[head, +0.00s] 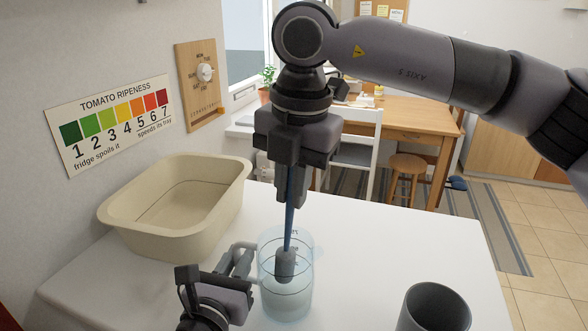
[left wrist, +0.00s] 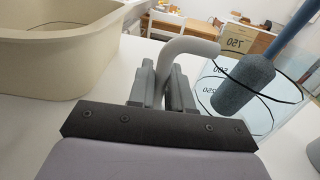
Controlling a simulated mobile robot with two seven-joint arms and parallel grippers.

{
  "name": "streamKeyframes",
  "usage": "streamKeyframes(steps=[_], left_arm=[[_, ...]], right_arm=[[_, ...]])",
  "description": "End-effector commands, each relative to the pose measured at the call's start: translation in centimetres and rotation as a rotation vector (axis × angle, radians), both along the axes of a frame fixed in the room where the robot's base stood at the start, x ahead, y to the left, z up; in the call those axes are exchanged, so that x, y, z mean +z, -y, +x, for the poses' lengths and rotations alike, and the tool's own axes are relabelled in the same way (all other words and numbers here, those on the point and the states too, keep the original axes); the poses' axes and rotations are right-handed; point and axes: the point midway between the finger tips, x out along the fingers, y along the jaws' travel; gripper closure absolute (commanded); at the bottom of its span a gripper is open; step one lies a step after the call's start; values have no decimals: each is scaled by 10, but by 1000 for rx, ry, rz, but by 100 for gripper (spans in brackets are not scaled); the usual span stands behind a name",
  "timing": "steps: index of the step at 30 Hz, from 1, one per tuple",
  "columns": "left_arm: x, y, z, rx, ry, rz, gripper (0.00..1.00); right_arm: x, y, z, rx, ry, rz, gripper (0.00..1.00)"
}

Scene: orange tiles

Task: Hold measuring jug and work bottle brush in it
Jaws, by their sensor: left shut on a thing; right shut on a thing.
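The measuring jug (head: 292,300) is clear and bluish with dark scale lines. It stands upright on the white table. My left gripper (head: 243,262) is shut on the jug's grey handle, at the jug's left side; the handle (left wrist: 190,47) also shows between the fingers in the left wrist view. The bottle brush (head: 289,205) has a blue stem and a grey head. My right gripper (head: 291,190) is above the jug, shut on the stem's upper part. The brush head (left wrist: 243,84) is inside the jug, slightly tilted; whether it touches the bottom I cannot tell.
A beige basin (head: 130,227) stands left of the jug against the wall. A dark grey cup (head: 434,308) stands at the front right. A wooden table, white chair and stool are farther back.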

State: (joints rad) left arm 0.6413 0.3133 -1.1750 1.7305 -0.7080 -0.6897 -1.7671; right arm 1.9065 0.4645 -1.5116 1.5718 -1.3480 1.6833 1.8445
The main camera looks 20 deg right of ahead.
Motion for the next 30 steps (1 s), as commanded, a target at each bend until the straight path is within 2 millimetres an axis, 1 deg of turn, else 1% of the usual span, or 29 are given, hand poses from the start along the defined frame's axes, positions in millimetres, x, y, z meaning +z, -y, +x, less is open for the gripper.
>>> streamKeyframes(steps=[6, 15, 22, 30], left_arm=[[-1, 0, 0, 1, -1, 0, 100], [-1, 0, 0, 1, -1, 0, 100], [-1, 0, 0, 1, -1, 0, 100], [-1, 0, 0, 1, -1, 0, 100]], right_arm=[[-19, -1, 2, 0, -2, -1, 100], [-39, -2, 4, -1, -1, -1, 100], [-45, -2, 5, 0, -1, -1, 100], [-45, -2, 5, 0, -1, -1, 100]])
